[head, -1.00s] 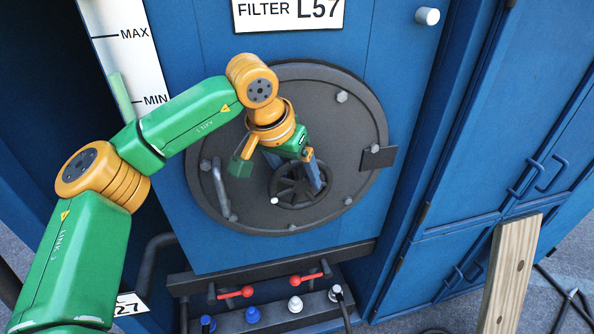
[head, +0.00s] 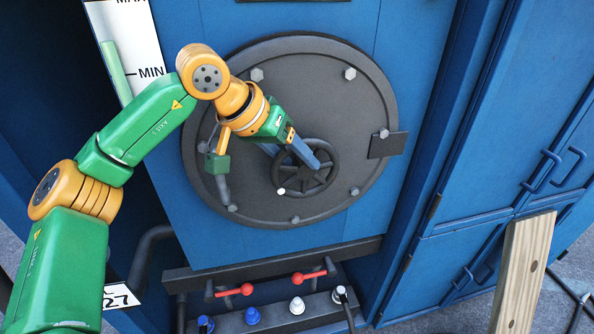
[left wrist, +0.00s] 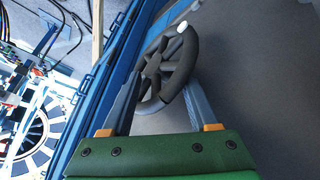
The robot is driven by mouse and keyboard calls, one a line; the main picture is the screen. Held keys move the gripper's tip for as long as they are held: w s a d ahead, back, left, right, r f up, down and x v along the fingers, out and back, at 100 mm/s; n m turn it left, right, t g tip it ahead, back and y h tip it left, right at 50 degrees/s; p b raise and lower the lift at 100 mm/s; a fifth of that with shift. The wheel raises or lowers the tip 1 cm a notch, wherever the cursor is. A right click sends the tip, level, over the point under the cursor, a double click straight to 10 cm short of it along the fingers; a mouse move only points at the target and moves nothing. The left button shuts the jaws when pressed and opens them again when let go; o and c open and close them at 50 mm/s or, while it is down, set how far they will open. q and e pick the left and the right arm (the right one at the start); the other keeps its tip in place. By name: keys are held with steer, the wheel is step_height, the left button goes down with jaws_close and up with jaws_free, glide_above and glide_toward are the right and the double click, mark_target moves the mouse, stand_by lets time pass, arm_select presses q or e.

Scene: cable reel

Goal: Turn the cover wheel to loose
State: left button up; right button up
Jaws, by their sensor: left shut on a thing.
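The dark spoked cover wheel (head: 306,186) sits on the large round grey cover (head: 300,80) of the blue cabinet. A white knob (head: 281,191) is at the wheel's lower left rim. My left gripper (head: 300,159) reaches it from the upper left, its fingers on the wheel's upper part and shut on it. In the left wrist view, the wheel (left wrist: 165,70) lies between the two blue-grey fingers, with the white knob at its top. The exact contact of the fingertips is partly hidden. My right gripper is not in view.
A curved dark handle (head: 221,175) and several bolts stand out from the cover beside my left wrist. A dark tab (head: 388,145) is on its right edge. Below are red levers (head: 312,275) and coloured knobs. A wooden plank (head: 522,270) stands at the right.

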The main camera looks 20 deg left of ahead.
arm_select(q)
steer(key=h+b, duration=0.1)
steer(key=b, duration=0.1)
steer(key=f+t+h+b, duration=0.1)
steer(key=b, duration=0.1)
steer(key=shift+s+a+f, duration=0.15)
steer(key=shift+s+a, duration=0.05)
steer(key=shift+a, duration=0.05)
steer(key=shift+s+n+t+h+b, duration=0.1)
steer(key=shift+n+t+h+b, duration=0.2)
steer(key=shift+t+b, duration=0.35)
steer(key=shift+r+b, duration=0.25)
steer(key=shift+b, duration=0.25)
steer(key=shift+a+r, duration=0.1)
steer(key=o, duration=1.2)
steer(key=shift+c, duration=0.2)
steer(key=v, duration=0.7)
steer(key=shift+s+a, duration=0.1)
